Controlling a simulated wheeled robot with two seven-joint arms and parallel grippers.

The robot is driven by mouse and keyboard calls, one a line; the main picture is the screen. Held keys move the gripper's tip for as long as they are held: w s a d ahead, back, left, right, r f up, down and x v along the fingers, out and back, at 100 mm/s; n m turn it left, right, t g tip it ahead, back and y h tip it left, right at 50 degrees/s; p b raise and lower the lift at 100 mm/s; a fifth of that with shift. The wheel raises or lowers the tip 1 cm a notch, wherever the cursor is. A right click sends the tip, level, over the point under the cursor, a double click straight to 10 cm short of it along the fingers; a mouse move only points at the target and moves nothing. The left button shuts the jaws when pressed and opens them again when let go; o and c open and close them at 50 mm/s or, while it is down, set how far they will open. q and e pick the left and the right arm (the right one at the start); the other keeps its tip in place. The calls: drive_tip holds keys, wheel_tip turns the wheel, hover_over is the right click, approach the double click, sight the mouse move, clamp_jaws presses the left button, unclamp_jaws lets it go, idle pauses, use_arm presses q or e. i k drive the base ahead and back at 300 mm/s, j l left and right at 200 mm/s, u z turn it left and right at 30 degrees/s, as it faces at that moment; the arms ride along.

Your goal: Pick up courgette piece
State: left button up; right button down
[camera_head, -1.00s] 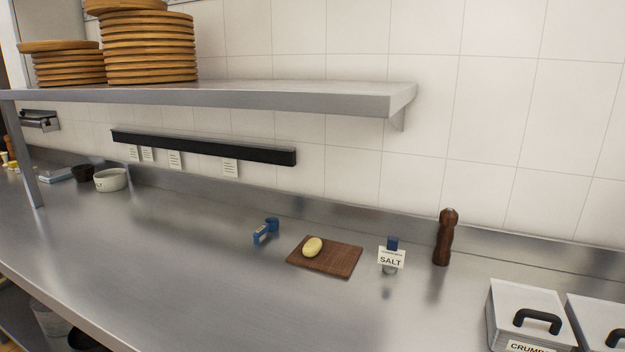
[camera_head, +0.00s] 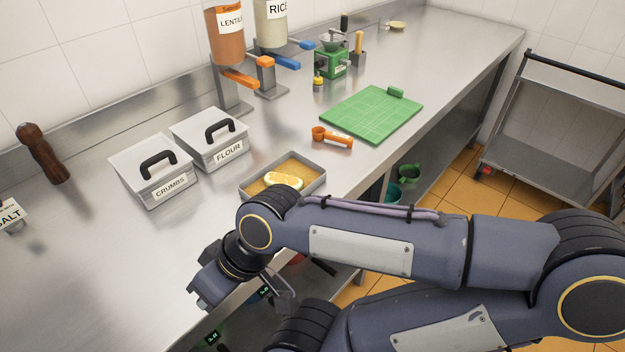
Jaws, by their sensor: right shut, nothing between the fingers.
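A small green piece (camera_head: 396,91), which looks like the courgette piece, lies at the far right edge of the green cutting board (camera_head: 362,118). My right arm comes in from the right across the foreground. My right gripper (camera_head: 205,292) is at the counter's front edge, lower left, well away from the green piece. It is shut and empty; its fingertips are hard to make out. My left gripper is not in view.
A metal tray (camera_head: 250,189) with a pale oval item (camera_head: 284,181) sits just behind my right wrist. An orange scoop (camera_head: 332,138) lies between tray and board. The crumbs (camera_head: 150,172) and flour (camera_head: 212,140) boxes, dispensers and a green grinder (camera_head: 331,62) stand behind.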

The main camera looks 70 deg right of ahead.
sight(271, 178)
drive_tip(key=z, duration=2.1)
drive_tip(key=i+l+u, duration=0.15)
drive_tip(key=l, duration=0.2)
drive_tip(key=i+l+u, duration=0.15)
drive_tip(key=l, duration=0.25)
drive_tip(key=i+l+u, duration=0.15)
drive_tip(key=l, duration=0.25)
drive_tip(key=u, duration=1.5)
drive_tip(key=i+l, duration=0.05)
